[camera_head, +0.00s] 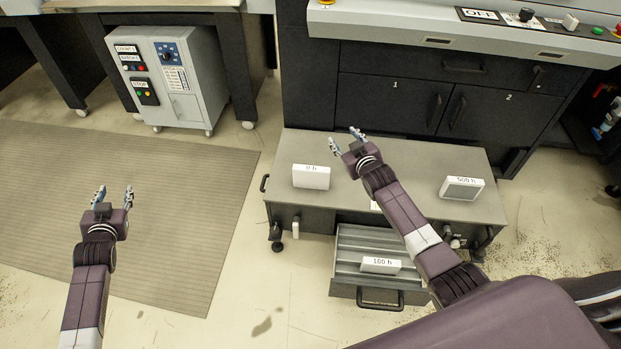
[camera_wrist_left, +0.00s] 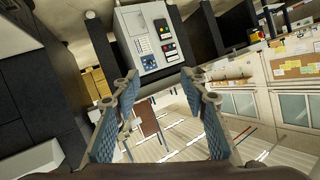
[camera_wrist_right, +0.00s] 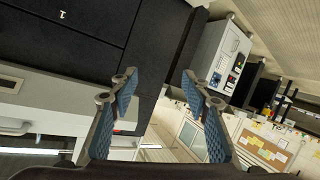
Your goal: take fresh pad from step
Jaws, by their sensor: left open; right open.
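In the head view a white pad marked "0 h" (camera_head: 311,177) stands on the left part of the grey step (camera_head: 340,205). A pad marked "500 h" with a grey face (camera_head: 461,189) stands on the step's right part. A white pad marked "100 h" (camera_head: 380,265) is in the open drawer (camera_head: 345,262) at the step's front. My right gripper (camera_head: 345,139) is open and empty above the back of the step, to the right of the "0 h" pad. My left gripper (camera_head: 114,192) is open and empty over the floor mat, well left of the step. Neither wrist view shows a pad.
A dark machine with cupboard doors (camera_head: 395,92) and a control strip (camera_head: 540,18) stands behind the step. A grey control cabinet (camera_head: 185,95) on casters stands at the back left. The floor mat (camera_head: 190,170) is clear. My right arm crosses above the step and drawer.

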